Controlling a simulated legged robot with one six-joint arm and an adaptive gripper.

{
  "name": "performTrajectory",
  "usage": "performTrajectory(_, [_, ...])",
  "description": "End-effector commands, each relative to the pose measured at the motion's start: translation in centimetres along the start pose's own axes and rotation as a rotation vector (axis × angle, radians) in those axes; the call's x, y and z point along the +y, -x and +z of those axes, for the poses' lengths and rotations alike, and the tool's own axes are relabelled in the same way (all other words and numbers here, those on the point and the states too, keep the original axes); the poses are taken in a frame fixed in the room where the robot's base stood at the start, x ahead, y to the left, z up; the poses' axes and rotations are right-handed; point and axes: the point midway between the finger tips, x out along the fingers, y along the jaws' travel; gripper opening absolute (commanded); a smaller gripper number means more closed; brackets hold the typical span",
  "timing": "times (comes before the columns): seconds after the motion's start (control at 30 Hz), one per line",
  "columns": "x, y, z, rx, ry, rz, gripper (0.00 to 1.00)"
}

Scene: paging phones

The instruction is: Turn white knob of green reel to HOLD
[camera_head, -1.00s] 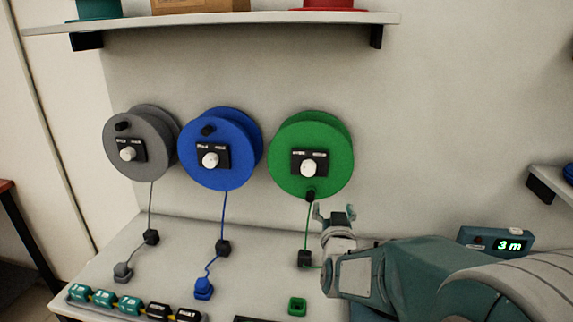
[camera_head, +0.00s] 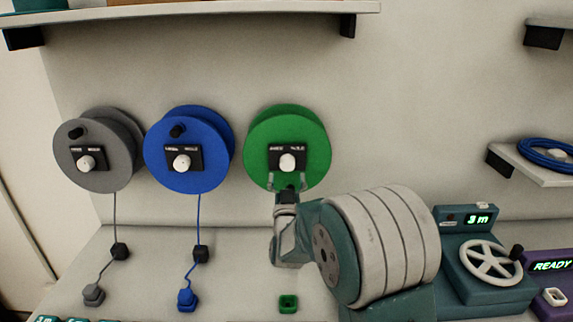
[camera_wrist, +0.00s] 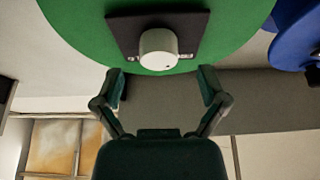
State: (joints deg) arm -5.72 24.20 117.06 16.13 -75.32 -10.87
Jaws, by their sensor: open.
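The green reel (camera_head: 308,137) is on the wall, the right one of three reels. Its white knob (camera_head: 287,162) sits on a black plate (camera_head: 299,149) with small lettering on both sides; the right word looks like HOLD, and where the knob points is too small to tell. My gripper (camera_head: 287,180) is just below the knob, fingers pointing up. In the wrist view the white knob (camera_wrist: 158,50) is ahead of my open, empty fingers (camera_wrist: 160,82), between their lines and apart from them. The green reel (camera_wrist: 80,30) fills the top there.
A blue reel (camera_head: 215,170) and a grey reel (camera_head: 115,160) hang to the left, with cords down to the bench. A green socket (camera_head: 288,304) is on the bench. A teal box with a handwheel (camera_head: 489,260) and "3 m" display stands right. A shelf (camera_head: 200,13) is above.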

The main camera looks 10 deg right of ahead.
Motion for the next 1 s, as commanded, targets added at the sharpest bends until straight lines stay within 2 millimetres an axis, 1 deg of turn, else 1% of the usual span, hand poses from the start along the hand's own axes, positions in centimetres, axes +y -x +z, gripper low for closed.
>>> performTrajectory(0.03, [0.1, -1.0, 0.0, 0.002, 0.0, 0.002, 0.92])
performTrajectory(0.1, [0.1, -2.2, 0.0, 0.001, 0.001, 0.002, 0.92])
performTrajectory(0.23, [0.1, -3.7, 0.0, 0.001, 0.0, 0.002, 0.92])
performTrajectory(0.4, [0.2, -4.5, 0.0, -0.001, 0.0, 0.001, 0.92])
performTrajectory(0.6, [0.1, -4.5, 0.0, -0.001, 0.0, 0.001, 0.92])
performTrajectory(0.63, [0.1, -4.5, 0.0, -0.001, 0.0, 0.001, 0.88])
performTrajectory(0.67, [0.1, -4.5, 0.0, -0.001, 0.0, 0.001, 0.74])
performTrajectory(0.7, [0.1, -4.5, 0.0, -0.001, 0.0, 0.001, 0.56])
performTrajectory(0.77, [0.1, -4.5, 0.0, -0.001, 0.0, 0.001, 0.3])
performTrajectory(0.8, [0.1, -4.5, 0.0, -0.001, 0.0, 0.001, 0.12])
performTrajectory(0.83, [0.1, -4.5, 0.0, -0.001, 0.0, 0.0, 0.1])
performTrajectory(1.0, [0.0, -4.6, 0.0, 0.0, -0.001, 0.0, 0.1])
